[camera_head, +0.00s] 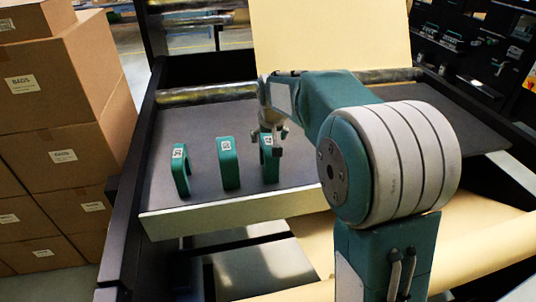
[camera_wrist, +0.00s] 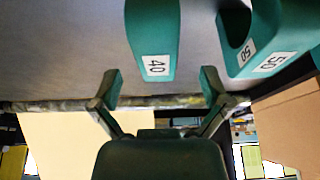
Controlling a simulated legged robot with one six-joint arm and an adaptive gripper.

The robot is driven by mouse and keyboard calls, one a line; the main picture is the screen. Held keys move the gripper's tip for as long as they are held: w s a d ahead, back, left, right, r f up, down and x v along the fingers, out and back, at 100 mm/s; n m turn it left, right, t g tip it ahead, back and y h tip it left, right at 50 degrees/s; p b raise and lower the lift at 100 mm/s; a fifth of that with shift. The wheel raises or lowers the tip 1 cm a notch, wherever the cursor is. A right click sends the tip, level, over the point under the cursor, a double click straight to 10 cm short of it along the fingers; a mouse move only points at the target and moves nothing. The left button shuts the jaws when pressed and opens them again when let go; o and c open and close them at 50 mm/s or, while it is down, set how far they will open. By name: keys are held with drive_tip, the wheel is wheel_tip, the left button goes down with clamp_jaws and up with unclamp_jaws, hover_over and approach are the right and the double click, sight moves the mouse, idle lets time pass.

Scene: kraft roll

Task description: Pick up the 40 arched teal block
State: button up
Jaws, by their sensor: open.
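Three arched teal blocks stand in a row on the dark grey tabletop. The 40 block (camera_wrist: 152,25) carries a white label reading 40 and lies ahead between the spread fingers of my gripper (camera_wrist: 160,80) in the wrist view. In the head view my gripper (camera_head: 272,132) is at the rightmost block (camera_head: 270,170), which appears to be this one and is partly hidden by the fingers. My gripper is open, with no visible grip on the block.
A teal block labelled 50 (camera_wrist: 262,25) stands close beside the 40 block; the middle block (camera_head: 228,170) and left block (camera_head: 181,175) show in the head view. Cardboard boxes (camera_head: 50,85) are stacked left. A kraft sheet (camera_head: 335,35) rises behind the table.

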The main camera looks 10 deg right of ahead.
sight(269, 142)
drive_tip(key=x, duration=0.4)
drive_tip(key=shift+w+d+f, duration=0.15)
drive_tip(key=shift+f, duration=0.05)
clamp_jaws()
